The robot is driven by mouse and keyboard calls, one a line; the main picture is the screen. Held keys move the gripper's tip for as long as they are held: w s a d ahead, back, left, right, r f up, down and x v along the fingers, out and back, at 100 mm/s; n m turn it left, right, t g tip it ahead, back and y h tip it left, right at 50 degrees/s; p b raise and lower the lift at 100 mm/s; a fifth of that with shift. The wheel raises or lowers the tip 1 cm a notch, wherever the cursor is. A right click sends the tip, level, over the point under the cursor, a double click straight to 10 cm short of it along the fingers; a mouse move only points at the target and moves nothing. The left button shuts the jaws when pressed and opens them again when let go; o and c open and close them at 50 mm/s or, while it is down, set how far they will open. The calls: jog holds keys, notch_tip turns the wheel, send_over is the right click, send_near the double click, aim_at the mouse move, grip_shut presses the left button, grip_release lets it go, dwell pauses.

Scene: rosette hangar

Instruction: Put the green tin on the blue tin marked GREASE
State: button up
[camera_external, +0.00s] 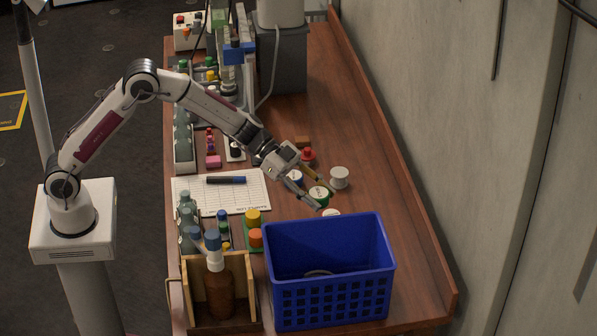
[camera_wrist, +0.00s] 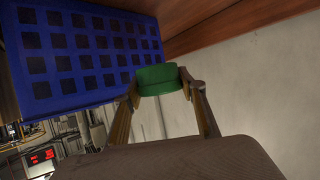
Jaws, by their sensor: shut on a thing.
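The green tin (camera_external: 319,194) has a pale round label on its top and sits between the fingers of my gripper (camera_external: 319,191). In the wrist view the green tin (camera_wrist: 158,79) is gripped between both fingertips (camera_wrist: 161,82). My gripper is shut on it, over the table just behind the blue basket; I cannot tell how high it is held. A blue tin with a pale top (camera_external: 296,177) stands just left of the green tin, partly hidden by my gripper. Its lettering is too small to read.
A white tin or spool (camera_external: 340,177) stands right of my gripper. Another white-topped thing (camera_external: 331,212) shows behind the blue basket (camera_external: 330,295). A red-topped item (camera_external: 308,155) and a brown block (camera_external: 301,142) stand farther back. The table's right side is clear.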

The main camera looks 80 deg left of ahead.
jog(key=w+a+r+n+t+y, duration=0.2)
jog(key=w+a+r+n+y, duration=0.15)
jog(key=a, duration=0.25)
jog(key=n+t+y, duration=0.1)
jog(key=n+y, duration=0.8)
jog(key=y, duration=0.1)
send_over(294, 175)
notch_tip(294, 175, down, 5)
jog(key=shift+a+f, duration=0.1)
jog(key=shift+f, duration=0.05)
dwell(0.6)
jog(key=shift+f, duration=0.1)
jog(key=shift+f, duration=3.05)
